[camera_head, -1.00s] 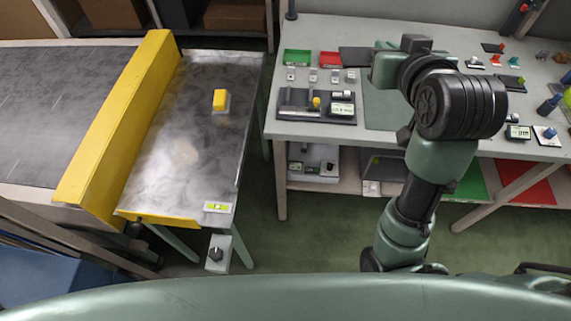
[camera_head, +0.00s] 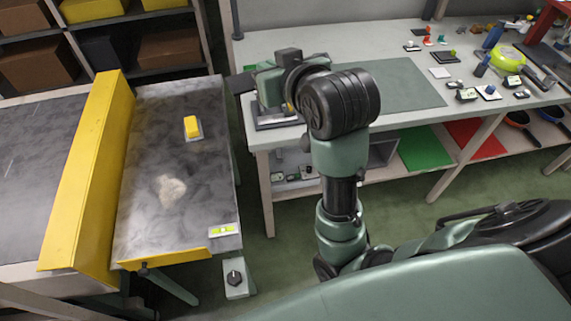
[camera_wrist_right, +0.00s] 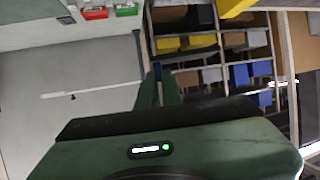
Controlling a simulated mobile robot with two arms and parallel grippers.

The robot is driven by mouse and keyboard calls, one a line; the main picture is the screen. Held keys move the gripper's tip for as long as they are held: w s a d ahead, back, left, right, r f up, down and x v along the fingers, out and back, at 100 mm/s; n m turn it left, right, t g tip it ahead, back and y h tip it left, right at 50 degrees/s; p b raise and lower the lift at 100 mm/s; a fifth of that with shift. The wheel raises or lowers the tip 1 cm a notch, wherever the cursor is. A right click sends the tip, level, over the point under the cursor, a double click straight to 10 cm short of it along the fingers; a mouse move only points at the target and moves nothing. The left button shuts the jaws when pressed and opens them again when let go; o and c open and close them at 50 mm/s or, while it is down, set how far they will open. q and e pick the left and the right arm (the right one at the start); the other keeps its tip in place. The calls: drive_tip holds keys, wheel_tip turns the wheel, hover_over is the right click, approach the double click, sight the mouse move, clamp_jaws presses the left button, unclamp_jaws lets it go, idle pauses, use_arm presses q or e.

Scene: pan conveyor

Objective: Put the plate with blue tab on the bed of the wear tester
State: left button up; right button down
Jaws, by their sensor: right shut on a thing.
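Under the gripper a flat dark-based device (camera_head: 276,124), perhaps the wear tester, lies on the bench, mostly hidden by the gripper and wrist. I cannot tell whether plate and device touch. My left gripper is not in view.
A conveyor table (camera_head: 200,105) with a yellow guard (camera_head: 88,170) and a yellow-topped block (camera_head: 192,127) stands left, across a gap. A green-grey mat (camera_head: 400,90) lies bare on the bench. Small parts and tools crowd its right end. Shelves (camera_head: 165,50) stand behind.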

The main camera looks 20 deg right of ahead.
use_arm(q)
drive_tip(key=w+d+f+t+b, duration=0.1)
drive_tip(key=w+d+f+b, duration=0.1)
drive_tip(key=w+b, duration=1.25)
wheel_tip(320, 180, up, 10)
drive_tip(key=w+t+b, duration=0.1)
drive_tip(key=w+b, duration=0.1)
drive_tip(key=b, duration=1.1)
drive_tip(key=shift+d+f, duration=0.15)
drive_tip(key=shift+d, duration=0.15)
